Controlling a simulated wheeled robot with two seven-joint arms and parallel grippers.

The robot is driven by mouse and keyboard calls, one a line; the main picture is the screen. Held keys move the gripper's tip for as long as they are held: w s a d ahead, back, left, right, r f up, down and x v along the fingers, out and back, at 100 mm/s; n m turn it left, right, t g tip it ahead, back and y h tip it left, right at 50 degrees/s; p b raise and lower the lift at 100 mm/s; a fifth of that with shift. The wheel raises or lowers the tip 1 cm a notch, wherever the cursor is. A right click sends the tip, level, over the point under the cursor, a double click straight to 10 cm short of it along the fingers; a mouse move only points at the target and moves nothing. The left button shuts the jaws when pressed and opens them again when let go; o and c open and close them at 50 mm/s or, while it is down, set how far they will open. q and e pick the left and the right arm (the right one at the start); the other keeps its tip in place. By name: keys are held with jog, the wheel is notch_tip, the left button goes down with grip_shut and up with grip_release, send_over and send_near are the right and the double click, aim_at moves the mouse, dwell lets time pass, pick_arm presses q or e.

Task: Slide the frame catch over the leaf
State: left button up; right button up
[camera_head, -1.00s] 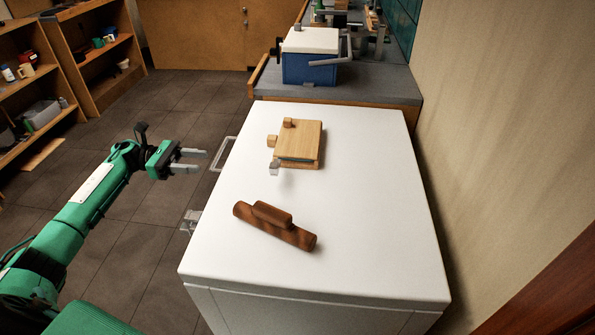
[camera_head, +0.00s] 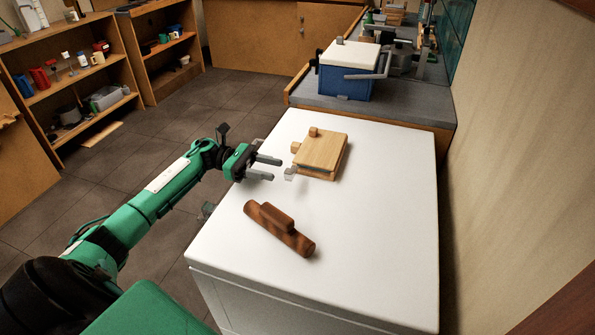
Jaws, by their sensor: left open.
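A light wooden block-like piece (camera_head: 322,152) lies on the white top and looks like the leaf and its frame. Small wooden knobs stick out at its back left corner (camera_head: 313,132) and left side (camera_head: 296,147). A small pale grey piece (camera_head: 290,173) sits at its front left corner; I cannot tell which of these is the catch. My left gripper (camera_head: 275,168) is open and empty, its fingers pointing right over the left edge of the white top, just left of the grey piece and apart from it. My right gripper is not in view.
The white top (camera_head: 385,215) is mostly clear. A dark brown wooden piece (camera_head: 279,229) lies nearer me on it. A blue and white box (camera_head: 348,72) stands on the grey counter behind. A wall bounds the right; shelves (camera_head: 75,80) stand far left.

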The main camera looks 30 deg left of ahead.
aim_at(294, 174)
pick_arm(q)
jog(key=p+x, duration=0.2)
jog(key=x, duration=0.5)
jog(key=shift+w+d, duration=0.15)
jog(key=shift+d, duration=0.25)
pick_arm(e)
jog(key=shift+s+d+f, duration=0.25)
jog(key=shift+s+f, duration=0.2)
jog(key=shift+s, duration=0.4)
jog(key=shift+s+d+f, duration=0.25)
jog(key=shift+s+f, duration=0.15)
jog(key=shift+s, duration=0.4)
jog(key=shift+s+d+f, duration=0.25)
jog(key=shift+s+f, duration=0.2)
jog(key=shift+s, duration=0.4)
pick_arm(q)
grip_shut()
